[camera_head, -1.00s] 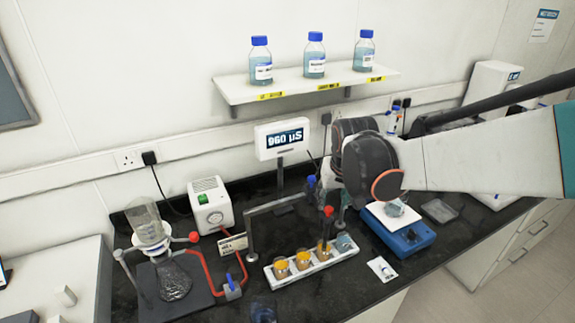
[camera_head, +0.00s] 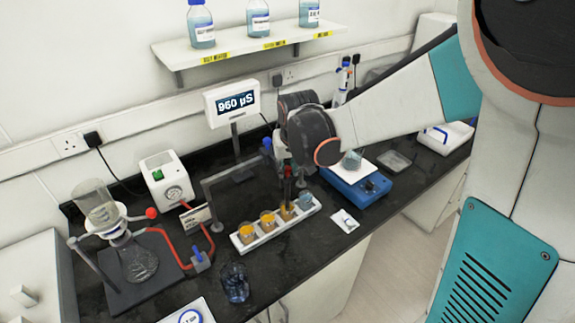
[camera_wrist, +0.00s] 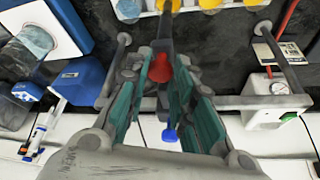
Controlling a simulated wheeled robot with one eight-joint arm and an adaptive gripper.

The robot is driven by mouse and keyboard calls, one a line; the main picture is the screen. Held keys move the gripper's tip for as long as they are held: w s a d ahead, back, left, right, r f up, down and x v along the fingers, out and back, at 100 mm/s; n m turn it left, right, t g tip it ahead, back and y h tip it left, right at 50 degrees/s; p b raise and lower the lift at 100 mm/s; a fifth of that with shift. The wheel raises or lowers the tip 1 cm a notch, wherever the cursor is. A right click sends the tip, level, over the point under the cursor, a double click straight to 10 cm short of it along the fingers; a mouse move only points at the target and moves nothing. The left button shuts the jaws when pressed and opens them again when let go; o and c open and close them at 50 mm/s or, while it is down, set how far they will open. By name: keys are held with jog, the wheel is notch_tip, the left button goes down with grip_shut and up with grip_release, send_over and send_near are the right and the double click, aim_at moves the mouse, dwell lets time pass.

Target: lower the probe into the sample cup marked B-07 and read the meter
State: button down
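A white tray (camera_head: 238,243) holds a row of cups, several with orange contents and a bluish one (camera_head: 306,201) at the right end. I cannot read a B-07 mark on any. The dark probe (camera_head: 287,190) with a red top hangs upright at the third cup from the left; I cannot tell whether its tip is inside. The meter (camera_head: 222,118) reads 960 µS. In the head view my arm hides most of the fingers.
A stand with a grey arm (camera_head: 222,178) rises behind the tray. A blue balance (camera_head: 358,183) bearing a cup is to its right. Glassware (camera_head: 135,260) with red tubing stands left. Bottles sit on the shelf (camera_head: 240,51).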

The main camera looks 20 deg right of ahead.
jog(key=shift+w+r+p, duration=0.1)
jog(key=shift+r+p, duration=1.8)
jog(key=shift+r, duration=1.25)
jog(key=c, duration=1.4)
grip_release()
jog(key=shift+r, duration=0.1)
jog(key=v, duration=1.1)
jog(key=shift+s+r, duration=0.3)
jog(key=shift+r, duration=0.05)
